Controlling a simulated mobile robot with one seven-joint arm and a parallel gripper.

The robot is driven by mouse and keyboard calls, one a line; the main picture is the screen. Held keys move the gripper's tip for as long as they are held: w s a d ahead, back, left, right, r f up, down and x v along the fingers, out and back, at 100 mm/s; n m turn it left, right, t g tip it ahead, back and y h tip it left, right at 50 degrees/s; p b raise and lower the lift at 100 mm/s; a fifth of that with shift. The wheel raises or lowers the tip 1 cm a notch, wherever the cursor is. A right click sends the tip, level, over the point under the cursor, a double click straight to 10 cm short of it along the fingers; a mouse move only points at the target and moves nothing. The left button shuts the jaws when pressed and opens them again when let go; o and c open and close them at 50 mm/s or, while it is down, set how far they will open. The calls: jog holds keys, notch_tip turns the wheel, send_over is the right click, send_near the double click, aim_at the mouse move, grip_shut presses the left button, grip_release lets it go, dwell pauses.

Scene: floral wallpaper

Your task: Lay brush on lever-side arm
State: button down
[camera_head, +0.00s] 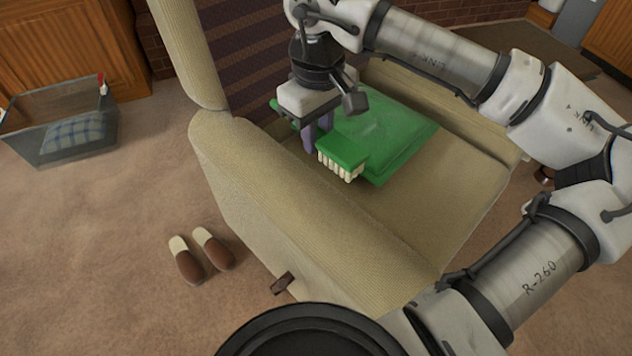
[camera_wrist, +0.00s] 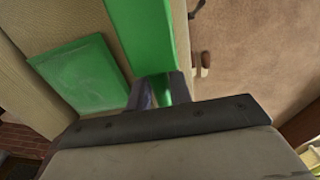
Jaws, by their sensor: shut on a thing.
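The brush (camera_head: 344,150) has a green block-shaped head with pale bristles pointing down. My gripper (camera_head: 316,132) is shut on it from above, and its fingers also show in the wrist view (camera_wrist: 163,92) around the green handle. The brush head (camera_wrist: 146,32) fills the top middle there. The brush appears held above the chair, near the inner edge of the lever-side arm (camera_head: 300,205). This padded beige arm has a bare top. The brown lever (camera_head: 283,284) is low on its outer side. The exact gap beneath the bristles cannot be told.
The striped backrest (camera_head: 250,50) rises behind my gripper. Slippers (camera_head: 202,255) and a glass-sided box (camera_head: 60,125) with a checked cushion stand on the carpet at left.

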aim_at(317, 195)
notch_tip(317, 195, down, 13)
jog(key=shift+f+b, duration=0.1)
jog(key=shift+b, duration=0.75)
jog(key=shift+f+b, duration=0.25)
jog(key=shift+b, duration=0.1)
jog(key=c, duration=1.3)
grip_release()
jog(key=shift+o, duration=0.2)
jog(key=shift+r, duration=0.1)
jog(key=shift+r+p, duration=0.45)
jog(key=shift+p, duration=0.1)
notch_tip(317, 195, up, 12)
jog(key=shift+f+p, duration=0.25)
jog(key=shift+p, duration=0.45)
